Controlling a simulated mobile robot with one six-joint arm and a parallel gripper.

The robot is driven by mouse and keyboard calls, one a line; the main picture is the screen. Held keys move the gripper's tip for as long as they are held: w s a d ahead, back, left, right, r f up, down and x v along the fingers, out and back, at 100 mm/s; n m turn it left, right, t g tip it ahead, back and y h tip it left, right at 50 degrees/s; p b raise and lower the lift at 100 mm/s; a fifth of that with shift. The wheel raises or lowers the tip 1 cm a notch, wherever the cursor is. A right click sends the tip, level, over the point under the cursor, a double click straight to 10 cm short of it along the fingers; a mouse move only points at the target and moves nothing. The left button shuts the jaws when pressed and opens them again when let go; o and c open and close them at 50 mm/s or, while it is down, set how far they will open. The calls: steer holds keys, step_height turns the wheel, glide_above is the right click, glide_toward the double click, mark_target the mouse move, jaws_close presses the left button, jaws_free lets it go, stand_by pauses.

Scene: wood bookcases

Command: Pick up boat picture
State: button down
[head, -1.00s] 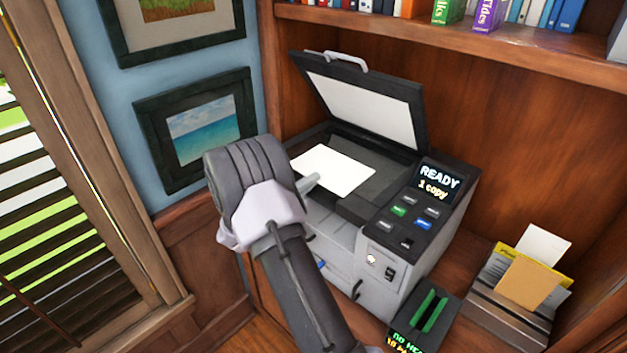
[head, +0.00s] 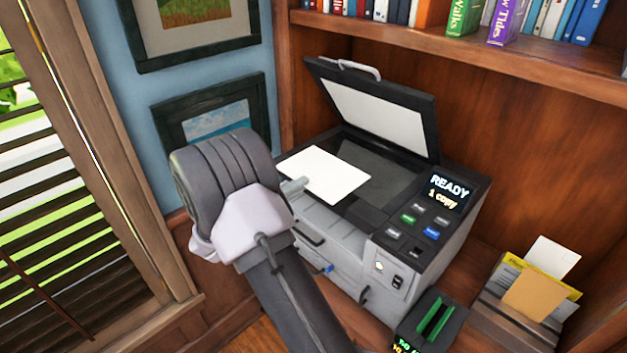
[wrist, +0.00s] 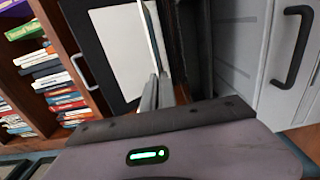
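A white sheet (head: 326,174) lies level over the front left of the copier's glass in the head view. Its upper face is blank; no boat shows on it, and its underside is hidden. My gripper (head: 294,187) is at the sheet's left edge, with its fingers appearing shut on that edge. In the wrist view the fingers (wrist: 156,92) are close together, and the sheet (wrist: 154,38) is seen nearly edge-on as a thin pale strip. The copier (head: 335,245) stands in the bookcase with its lid (head: 378,112) raised.
A framed seascape (head: 217,121) hangs on the wall behind my arm, partly hidden. A black box with a green slot (head: 433,317) and a paper holder (head: 500,325) stand right of the copier. Books (head: 512,22) fill the shelf above. Window blinds (head: 50,215) are at left.

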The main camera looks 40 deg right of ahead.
steer(key=a, duration=0.2)
steer(key=a+r, duration=0.1)
steer(key=a+r+p, duration=0.1)
steer(key=a, duration=0.1)
steer(key=shift+s+a, duration=0.25)
steer(key=shift+a, duration=0.05)
